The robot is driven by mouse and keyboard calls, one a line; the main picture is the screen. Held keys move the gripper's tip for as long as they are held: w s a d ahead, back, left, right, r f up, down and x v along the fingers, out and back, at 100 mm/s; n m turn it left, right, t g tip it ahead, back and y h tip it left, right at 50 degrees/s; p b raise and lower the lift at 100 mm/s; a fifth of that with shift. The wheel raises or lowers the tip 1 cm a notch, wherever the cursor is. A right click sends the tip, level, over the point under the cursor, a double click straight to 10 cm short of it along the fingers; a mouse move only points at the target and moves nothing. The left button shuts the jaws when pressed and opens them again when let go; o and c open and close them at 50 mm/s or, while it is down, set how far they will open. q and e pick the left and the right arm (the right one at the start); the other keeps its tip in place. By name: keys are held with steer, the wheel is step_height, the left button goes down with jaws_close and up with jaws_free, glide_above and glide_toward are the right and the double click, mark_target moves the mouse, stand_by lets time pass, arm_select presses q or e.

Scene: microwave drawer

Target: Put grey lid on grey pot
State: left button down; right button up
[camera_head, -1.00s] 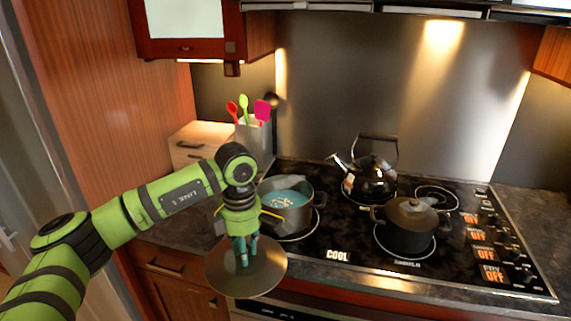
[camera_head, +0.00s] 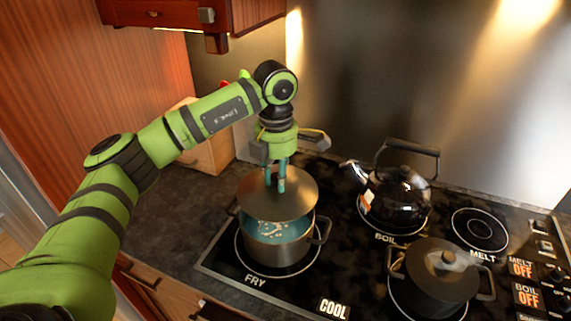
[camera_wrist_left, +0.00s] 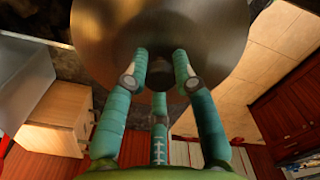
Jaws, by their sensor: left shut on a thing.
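The grey lid (camera_head: 290,197) is a round metal disc held by my left gripper (camera_head: 275,180), which is shut on its knob. It also fills the top of the left wrist view (camera_wrist_left: 190,30), with the fingers closed around the knob. The grey pot (camera_head: 277,252) stands on the front-left burner, with blue-green liquid and pale bits inside. The lid is over the rear part of the pot; the front of the opening and the liquid still show. I cannot tell whether the lid touches the rim. My right gripper is not in view.
A dark lidded pot (camera_head: 436,280) stands on the front-right burner. A shiny black kettle (camera_head: 396,198) stands behind, right of the grey pot. A wooden box (camera_head: 208,148) stands on the counter behind my left arm. A steel wall (camera_head: 390,80) bounds the stove at the back.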

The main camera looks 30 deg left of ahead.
mark_target(276, 187)
arm_select(q)
steer(key=shift+s+r, duration=0.3)
steer(key=shift+s, duration=0.35)
steer(key=shift+w+f+b, duration=0.25)
steer(key=shift+f+b, duration=0.05)
steer(key=shift+f, duration=0.45)
steer(key=shift+f+b, duration=0.3)
steer(key=shift+b, duration=0.15)
steer(key=shift+f+b, duration=0.35)
steer(key=shift+f, duration=0.05)
step_height(276, 187, down, 3)
steer(key=shift+r+b, duration=0.1)
steer(key=shift+b, duration=0.95)
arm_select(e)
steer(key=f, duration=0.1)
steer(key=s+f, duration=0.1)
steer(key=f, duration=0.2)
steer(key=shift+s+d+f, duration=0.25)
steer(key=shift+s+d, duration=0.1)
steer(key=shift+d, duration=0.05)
